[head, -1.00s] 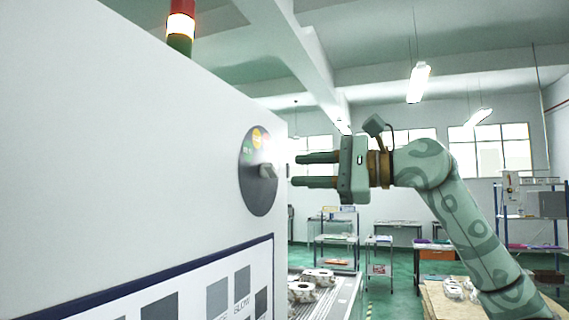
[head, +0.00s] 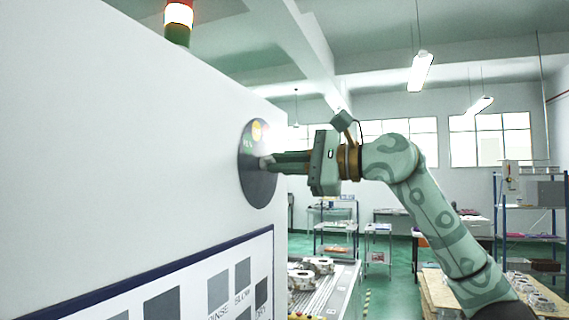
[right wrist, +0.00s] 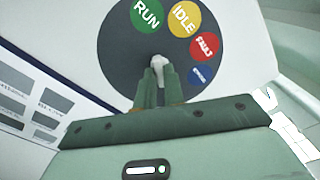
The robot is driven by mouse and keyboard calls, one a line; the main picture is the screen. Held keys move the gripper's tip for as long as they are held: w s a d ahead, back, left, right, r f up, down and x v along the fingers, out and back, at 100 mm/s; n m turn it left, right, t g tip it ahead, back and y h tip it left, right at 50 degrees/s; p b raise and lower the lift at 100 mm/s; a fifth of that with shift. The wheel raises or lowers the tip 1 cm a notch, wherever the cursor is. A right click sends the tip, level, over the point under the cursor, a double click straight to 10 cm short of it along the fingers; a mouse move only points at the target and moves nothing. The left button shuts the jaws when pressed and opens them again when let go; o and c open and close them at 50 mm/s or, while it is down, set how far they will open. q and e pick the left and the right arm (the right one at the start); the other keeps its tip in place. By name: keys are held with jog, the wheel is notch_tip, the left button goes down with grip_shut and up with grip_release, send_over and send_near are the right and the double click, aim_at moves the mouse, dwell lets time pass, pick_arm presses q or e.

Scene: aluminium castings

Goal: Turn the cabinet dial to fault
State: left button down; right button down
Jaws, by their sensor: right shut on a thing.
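The cabinet dial is a dark grey disc (head: 258,190) on the cabinet's white face, left of centre in the head view. In the right wrist view the disc (right wrist: 120,60) carries a green RUN spot (right wrist: 147,14), a yellow IDLE spot (right wrist: 184,17), a red fault spot (right wrist: 204,47) and a small blue spot (right wrist: 202,74). The pale knob (right wrist: 158,62) stands at the disc's middle; I cannot tell surely which spot it points to. My right gripper (head: 272,163) is shut on the knob, its fingers (right wrist: 160,84) at the knob's sides. My left gripper is out of view.
The white cabinet (head: 110,150) fills the left side, with a blue-edged panel (head: 200,285) below the dial and a signal lamp (head: 178,18) on top. White castings (head: 302,278) lie on a surface beyond it. Shelves and tables stand farther back. Air around my right arm is clear.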

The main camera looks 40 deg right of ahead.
jog(key=shift+m+p, duration=1.95)
jog(key=shift+m, duration=5.85)
jog(key=c, duration=1.5)
grip_release()
